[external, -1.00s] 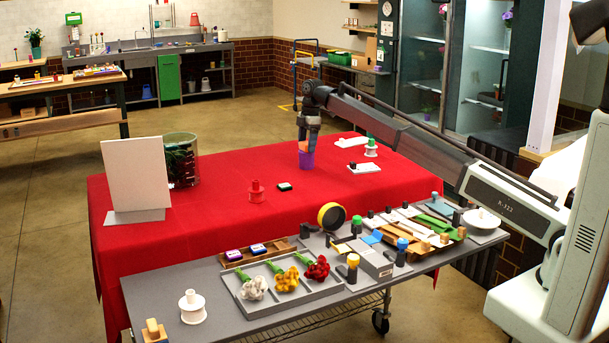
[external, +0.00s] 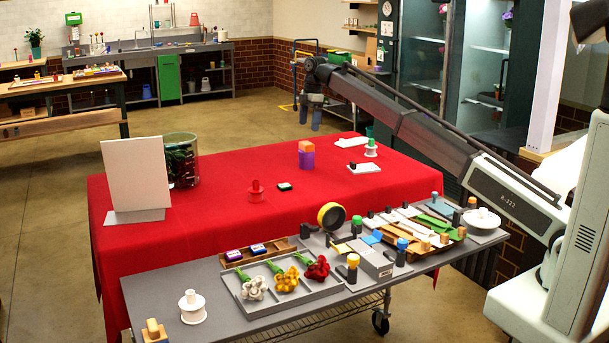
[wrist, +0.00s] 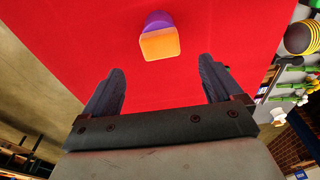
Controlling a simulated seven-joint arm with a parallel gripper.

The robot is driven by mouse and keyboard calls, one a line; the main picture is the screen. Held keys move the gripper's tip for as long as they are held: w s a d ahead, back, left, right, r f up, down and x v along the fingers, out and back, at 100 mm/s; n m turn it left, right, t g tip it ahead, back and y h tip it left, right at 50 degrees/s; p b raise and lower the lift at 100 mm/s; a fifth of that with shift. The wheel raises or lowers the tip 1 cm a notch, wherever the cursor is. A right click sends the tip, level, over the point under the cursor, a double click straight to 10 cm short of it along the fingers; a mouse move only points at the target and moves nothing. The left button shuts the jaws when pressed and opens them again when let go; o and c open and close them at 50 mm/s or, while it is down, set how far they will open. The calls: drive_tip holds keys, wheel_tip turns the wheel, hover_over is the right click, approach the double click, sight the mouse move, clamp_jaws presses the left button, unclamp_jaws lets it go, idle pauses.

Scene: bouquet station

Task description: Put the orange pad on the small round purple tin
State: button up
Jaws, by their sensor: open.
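The orange pad (external: 306,147) rests on top of the small round purple tin (external: 306,160) on the red-covered table. In the wrist view the orange pad (wrist: 160,44) covers much of the purple tin (wrist: 157,18). The pad looks seated on the tin, with no gap that I can see. My gripper (external: 316,127) is raised above and beyond them, apart from both. In the wrist view my gripper (wrist: 160,88) has its two fingers wide apart with nothing between them.
The red cloth (external: 220,215) is clear around the tin. A red spool (external: 256,193) and a small black-and-white pad (external: 285,187) stand to the left. A white plate (external: 365,168) and a white spool with a green top (external: 371,149) are to the right.

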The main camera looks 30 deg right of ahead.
drive_tip(key=shift+d+r, duration=0.15)
drive_tip(key=shift+r, duration=0.85)
drive_tip(key=shift+d+r, duration=0.1)
drive_tip(key=shift+r, duration=0.85)
